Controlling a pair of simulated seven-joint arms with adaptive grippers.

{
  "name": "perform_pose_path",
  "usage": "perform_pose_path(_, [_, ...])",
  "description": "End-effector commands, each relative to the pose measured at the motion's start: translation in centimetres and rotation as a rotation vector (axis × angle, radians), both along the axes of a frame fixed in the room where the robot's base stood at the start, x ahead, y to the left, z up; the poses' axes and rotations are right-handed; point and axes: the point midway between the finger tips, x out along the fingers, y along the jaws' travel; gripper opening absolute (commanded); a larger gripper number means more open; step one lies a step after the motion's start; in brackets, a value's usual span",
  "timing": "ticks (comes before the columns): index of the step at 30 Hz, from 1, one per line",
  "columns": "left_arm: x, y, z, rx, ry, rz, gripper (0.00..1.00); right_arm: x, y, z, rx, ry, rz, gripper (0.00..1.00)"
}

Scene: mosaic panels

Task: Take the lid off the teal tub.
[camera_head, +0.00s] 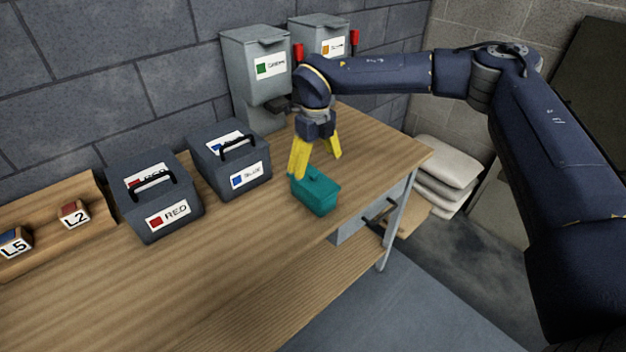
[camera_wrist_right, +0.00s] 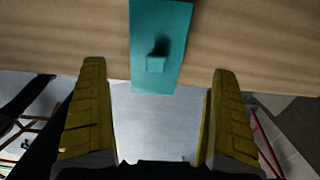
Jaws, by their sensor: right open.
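The teal tub (camera_head: 318,201) stands on the wooden table near its front right edge. Its teal lid (camera_head: 318,184) is on top. In the right wrist view the lid (camera_wrist_right: 146,25) lies beyond the fingertips, with a small raised knob (camera_wrist_right: 157,60) between the lines of the two fingers. My right gripper (camera_head: 317,166) has yellow fingers, spread open and empty, above and just behind the tub. One finger overlaps the tub's back left edge in the head view; I cannot tell whether it touches. My left gripper is not in view.
A dark box labelled RED (camera_head: 160,220) and one labelled BLUE (camera_head: 232,178) stand left of the tub. Grey dispensers (camera_head: 254,75) stand at the wall. Blocks L2 (camera_head: 73,213) and L5 (camera_head: 14,242) sit on a wooden rack. The table's front middle is clear.

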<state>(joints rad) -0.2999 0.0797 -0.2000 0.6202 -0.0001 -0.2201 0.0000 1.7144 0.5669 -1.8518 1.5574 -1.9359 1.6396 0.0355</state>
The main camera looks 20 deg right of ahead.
Motion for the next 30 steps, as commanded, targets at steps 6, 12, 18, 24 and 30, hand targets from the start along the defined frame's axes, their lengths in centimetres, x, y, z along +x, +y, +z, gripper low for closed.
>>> perform_pose_path(6, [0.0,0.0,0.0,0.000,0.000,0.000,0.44,0.0,0.2,-0.8,0.000,0.000,0.001,0.96])
perform_pose_path(12, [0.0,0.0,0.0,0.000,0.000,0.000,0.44,0.0,0.7,-2.9,0.000,0.001,0.002,0.96])
perform_pose_path(18, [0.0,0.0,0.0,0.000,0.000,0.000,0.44,0.0,0.7,-5.0,0.000,0.000,0.001,0.96])
perform_pose_path(24, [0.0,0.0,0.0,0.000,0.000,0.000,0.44,0.0,0.7,-5.3,0.000,-0.001,0.001,0.96])
perform_pose_path(30, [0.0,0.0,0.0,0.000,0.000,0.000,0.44,0.0,0.7,-5.2,0.000,-0.001,0.001,0.79])
